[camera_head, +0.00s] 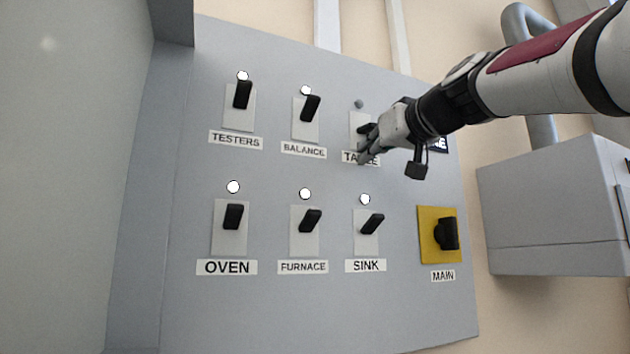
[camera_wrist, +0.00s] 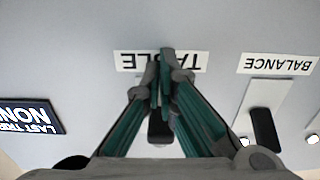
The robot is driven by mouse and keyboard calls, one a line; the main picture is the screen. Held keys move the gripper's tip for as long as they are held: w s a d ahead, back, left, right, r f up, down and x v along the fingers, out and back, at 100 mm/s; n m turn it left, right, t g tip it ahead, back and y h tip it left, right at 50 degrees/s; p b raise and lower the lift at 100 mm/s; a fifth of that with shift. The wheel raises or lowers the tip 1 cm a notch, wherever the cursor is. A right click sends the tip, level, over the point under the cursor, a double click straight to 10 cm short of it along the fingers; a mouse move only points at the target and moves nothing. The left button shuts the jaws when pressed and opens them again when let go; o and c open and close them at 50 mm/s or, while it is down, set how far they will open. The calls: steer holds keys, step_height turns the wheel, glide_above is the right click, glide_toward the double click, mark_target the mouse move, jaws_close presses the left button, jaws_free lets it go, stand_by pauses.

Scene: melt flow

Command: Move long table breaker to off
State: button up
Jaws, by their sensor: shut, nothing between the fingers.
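The breaker labelled TABLE is at the upper right of the grey panel in the head view. Its light plate (camera_head: 356,123) shows beside my gripper, and the lamp above it (camera_head: 359,104) is grey and unlit. My gripper (camera_head: 363,157) is shut and empty in front of the TABLE label, covering part of it. In the wrist view my closed fingertips (camera_wrist: 164,58) overlap the upside-down TABLE label (camera_wrist: 130,62). The black TABLE lever (camera_wrist: 159,130) shows between the fingers; its exact tilt is partly hidden. I cannot tell whether the fingers touch it.
BALANCE (camera_head: 310,108) and TESTERS (camera_head: 243,95) levers are to the left. OVEN (camera_head: 233,216), FURNACE (camera_head: 310,221) and SINK (camera_head: 372,224) levers are below. Their lamps are bright. The MAIN knob (camera_head: 446,234) is at lower right.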

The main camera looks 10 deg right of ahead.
steer(key=shift+w+a+f, duration=0.2)
steer(key=shift+w+a, duration=0.05)
steer(key=shift+w, duration=0.25)
steer(key=shift+w+a+f, duration=0.2)
steer(key=shift+w+a, duration=0.05)
steer(key=shift+w, duration=0.2)
steer(key=b+v, duration=0.2)
steer(key=v, duration=0.5)
steer(key=shift+s+d+b, duration=0.15)
steer(key=shift+d+b, duration=0.05)
steer(key=shift+b, duration=0.2)
steer(key=shift+s+r, duration=0.1)
steer(key=shift+r, duration=0.05)
